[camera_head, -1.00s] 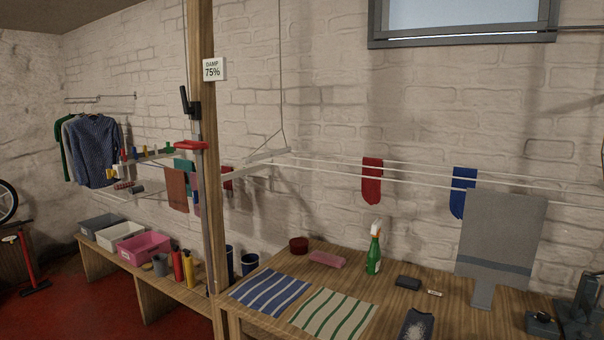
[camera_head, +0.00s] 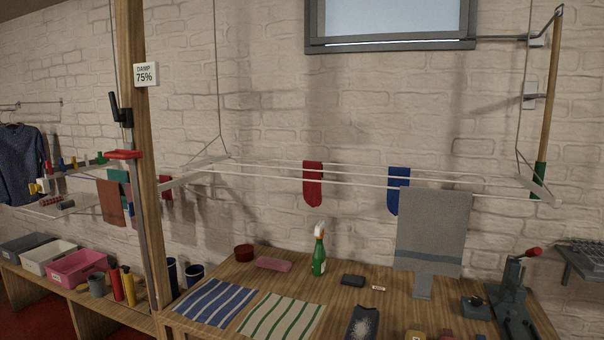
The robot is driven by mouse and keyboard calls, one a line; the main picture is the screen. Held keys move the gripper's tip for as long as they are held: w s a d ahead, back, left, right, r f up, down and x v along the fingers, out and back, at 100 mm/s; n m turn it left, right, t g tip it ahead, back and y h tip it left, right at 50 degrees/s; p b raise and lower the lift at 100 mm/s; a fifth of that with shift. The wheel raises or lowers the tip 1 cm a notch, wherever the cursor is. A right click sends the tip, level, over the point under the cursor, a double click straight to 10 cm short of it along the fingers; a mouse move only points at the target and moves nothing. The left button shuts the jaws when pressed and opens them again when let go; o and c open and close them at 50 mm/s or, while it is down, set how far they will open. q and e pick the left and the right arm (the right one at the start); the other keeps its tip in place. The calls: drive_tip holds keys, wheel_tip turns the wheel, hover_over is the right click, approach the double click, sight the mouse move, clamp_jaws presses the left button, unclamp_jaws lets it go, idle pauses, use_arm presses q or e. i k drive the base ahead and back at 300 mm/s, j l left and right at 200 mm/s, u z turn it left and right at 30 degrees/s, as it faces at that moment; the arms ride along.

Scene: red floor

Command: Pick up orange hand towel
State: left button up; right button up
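An orange-brown towel (camera_head: 111,204) hangs at the left, behind and left of the wooden post, and looks like the orange hand towel. It hangs beside a teal cloth (camera_head: 119,176) that it partly covers. Other dark cloths beside it are partly hidden by the post. Neither of my grippers shows in the head view.
The wooden post (camera_head: 141,120) stands just right of the towel. Below are a pink bin (camera_head: 78,269) and bottles on a low bench. A wooden table (camera_head: 215,272) holds striped cloths, a green spray bottle (camera_head: 319,256) and tools. A drying rack hangs above it.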

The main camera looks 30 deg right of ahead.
sight(111, 191)
drive_tip(key=i+j+u, duration=0.25)
drive_tip(key=i, duration=0.2)
drive_tip(key=i+j+u, duration=0.1)
drive_tip(key=i+u, duration=0.15)
drive_tip(key=i, duration=0.15)
drive_tip(key=i+j, duration=0.15)
drive_tip(key=i, duration=0.45)
drive_tip(key=i+j, duration=0.15)
drive_tip(key=i, duration=0.45)
drive_tip(key=i+j, duration=0.15)
drive_tip(key=i, duration=0.5)
drive_tip(key=k+j+u, duration=0.05)
